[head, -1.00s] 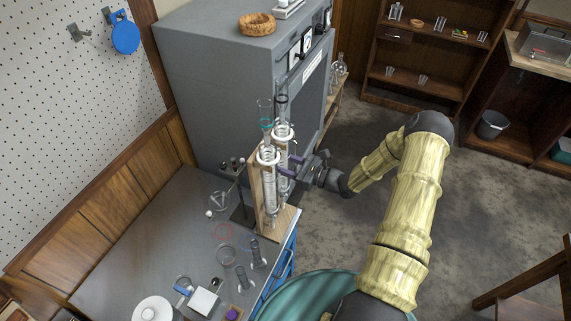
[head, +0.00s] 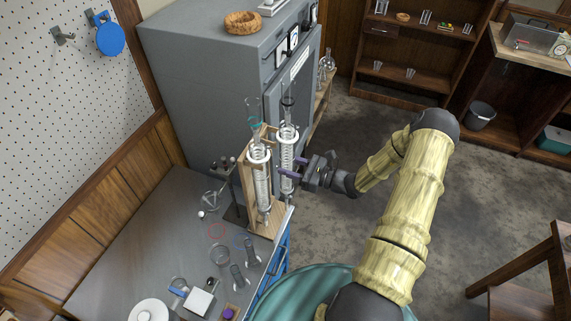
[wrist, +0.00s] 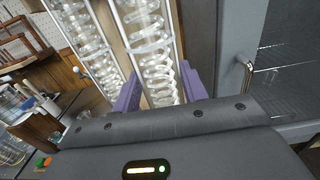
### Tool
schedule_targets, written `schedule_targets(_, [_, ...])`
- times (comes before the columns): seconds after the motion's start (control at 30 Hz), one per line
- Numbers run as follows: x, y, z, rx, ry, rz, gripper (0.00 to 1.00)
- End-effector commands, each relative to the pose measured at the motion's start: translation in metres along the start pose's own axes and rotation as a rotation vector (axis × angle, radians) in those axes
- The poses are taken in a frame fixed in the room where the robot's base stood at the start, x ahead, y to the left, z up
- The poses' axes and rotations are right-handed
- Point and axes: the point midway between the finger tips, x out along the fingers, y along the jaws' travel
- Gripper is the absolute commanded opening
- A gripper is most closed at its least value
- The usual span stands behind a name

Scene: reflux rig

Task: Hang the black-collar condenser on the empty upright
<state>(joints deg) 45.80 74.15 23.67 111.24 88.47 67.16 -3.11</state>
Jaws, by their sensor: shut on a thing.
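The black-collar condenser (head: 288,150), clear glass with a coiled tube and a black ring near its top, is upright in the head view. My gripper (head: 292,168), with purple fingers, is shut on its middle. In the wrist view its coil (wrist: 155,55) stands between the fingers (wrist: 160,90). A teal-collar condenser (head: 262,185) hangs on the wooden rack (head: 248,190) just left of it; its coil also shows in the wrist view (wrist: 88,40). I cannot clearly tell which upright is empty.
A dark stand with clamps (head: 233,190) is left of the rack. Glassware (head: 220,255) and a white device (head: 198,302) are on the grey bench (head: 130,250). A tall grey cabinet (head: 200,90) stands behind. Floor on the right is open.

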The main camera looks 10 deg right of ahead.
Motion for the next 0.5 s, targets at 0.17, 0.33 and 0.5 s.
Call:
schedule_targets(0.17, [-0.01,-0.001,0.001,-0.001,-0.002,-0.002,0.12])
schedule_targets(0.33, [-0.019,0.0,0.001,-0.002,-0.002,0.0,0.12])
schedule_targets(0.5, [-0.029,0.0,0.001,-0.001,-0.001,-0.001,0.12])
